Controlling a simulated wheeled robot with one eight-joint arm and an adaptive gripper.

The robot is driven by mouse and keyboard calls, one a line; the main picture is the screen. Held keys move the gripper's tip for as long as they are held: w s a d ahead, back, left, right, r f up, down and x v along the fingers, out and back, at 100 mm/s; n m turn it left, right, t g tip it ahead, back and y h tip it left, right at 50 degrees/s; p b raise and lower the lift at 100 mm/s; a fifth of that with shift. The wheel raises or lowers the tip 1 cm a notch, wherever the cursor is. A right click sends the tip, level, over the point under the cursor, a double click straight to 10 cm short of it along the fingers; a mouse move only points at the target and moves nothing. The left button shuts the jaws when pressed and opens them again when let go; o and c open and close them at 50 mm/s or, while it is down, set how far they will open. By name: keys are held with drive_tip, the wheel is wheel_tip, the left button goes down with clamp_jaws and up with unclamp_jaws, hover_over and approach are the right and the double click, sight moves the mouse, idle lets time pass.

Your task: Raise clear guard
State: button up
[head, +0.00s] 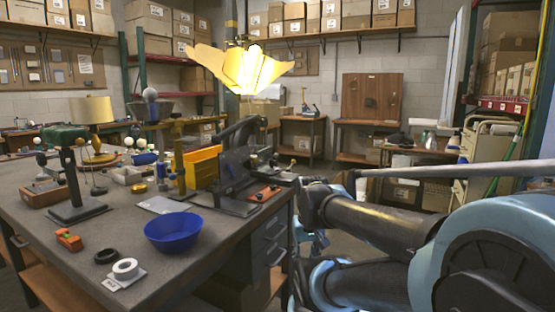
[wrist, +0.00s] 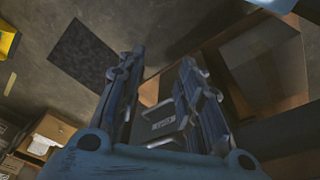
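A smoky see-through panel (head: 236,163), which looks like the clear guard, stands on a dark bench fixture (head: 238,207) near the right end of the workbench. It appears lowered over the fixture, but its exact edges are hard to tell. In the wrist view, my gripper (wrist: 164,62) has its two dark fingers apart, with nothing seen held between them. In the head view my arm reaches in from the right to beside the bench's right end; the fingers are not clearly visible there. I cannot surely identify the guard in the wrist view.
A blue bowl (head: 173,232), a white ring (head: 125,268) and a black ring (head: 107,256) lie on the workbench (head: 150,285) at the front. A yellow bin (head: 202,167) stands left of the fixture. A lit yellow petal lamp (head: 240,70) hangs above.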

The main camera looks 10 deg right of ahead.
drive_tip(key=shift+o, duration=1)
drive_tip(key=shift+s+r, duration=0.1)
drive_tip(key=w+a+r+m+t+y, duration=0.1)
drive_tip(key=w+a+r+m+y, duration=0.15)
drive_tip(key=w+r+m, duration=0.4)
drive_tip(key=w+a+r+m+t+y, duration=0.1)
drive_tip(key=w+r+m+y, duration=0.2)
drive_tip(key=w, duration=0.7)
drive_tip(key=w+a+r+m+t+y, duration=0.1)
drive_tip(key=w+r+m+y, duration=0.2)
drive_tip(key=w+m, duration=0.4)
drive_tip(key=w+d+r+m+t+y, duration=0.2)
drive_tip(key=w+d+r+m+t, duration=0.15)
drive_tip(key=w+d+m, duration=0.55)
drive_tip(key=w+d+r+m+t+y, duration=0.2)
drive_tip(key=w+d+m+t, duration=0.25)
drive_tip(key=w+d, duration=0.4)
drive_tip(key=x, duration=1.9)
drive_tip(key=shift+w+f, duration=0.35)
drive_tip(key=shift+w, duration=0.05)
clamp_jaws()
